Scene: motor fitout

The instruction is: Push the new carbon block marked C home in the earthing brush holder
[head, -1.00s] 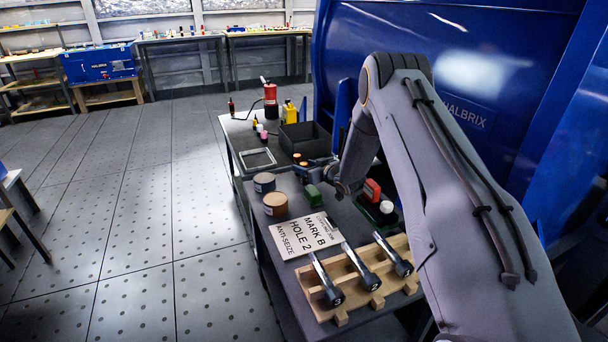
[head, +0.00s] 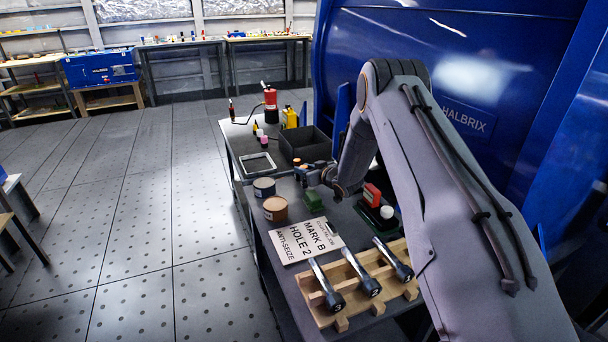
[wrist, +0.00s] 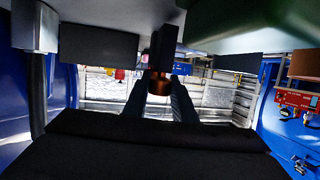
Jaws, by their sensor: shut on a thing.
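My gripper (wrist: 158,103) is shut on a small dark piece with a round copper-coloured end (wrist: 159,86). The copper end sits between the two fingertips. A dark upright part (wrist: 165,45) stands directly above it; I cannot tell whether this belongs to the held piece or is behind it. In the head view my gripper (head: 312,176) is over the bench, left of my forearm, near the green block. No mark C is legible, and I cannot pick out the earthing brush holder for sure.
A large blue machine (head: 440,60) stands behind.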

